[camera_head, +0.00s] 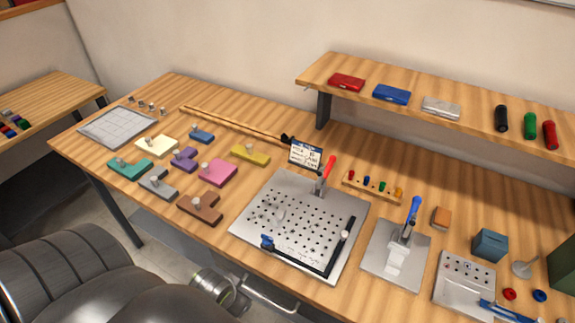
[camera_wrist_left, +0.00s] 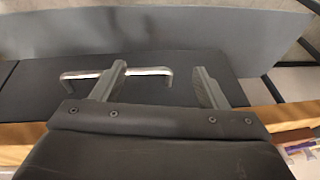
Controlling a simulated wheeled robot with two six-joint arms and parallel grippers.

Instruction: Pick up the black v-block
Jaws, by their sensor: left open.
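I cannot make out a black v-block for certain in either view. A dark blue-grey block (camera_head: 490,245) stands at the right of the workbench in the head view, and its top shape is too small to tell. A black cylinder (camera_head: 501,118) stands on the shelf. My left gripper (camera_wrist_left: 160,84) is open and empty in the left wrist view. It is in front of a dark panel with a silver bar handle (camera_wrist_left: 150,72), well away from the small parts. My right gripper is not in view.
A perforated metal plate (camera_head: 262,236) with a red-handled clamp fills the bench middle. A smaller plate (camera_head: 378,268) with a blue-handled clamp is right of it. Several coloured blocks lie left. The raised shelf (camera_head: 440,92) overhangs the back right.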

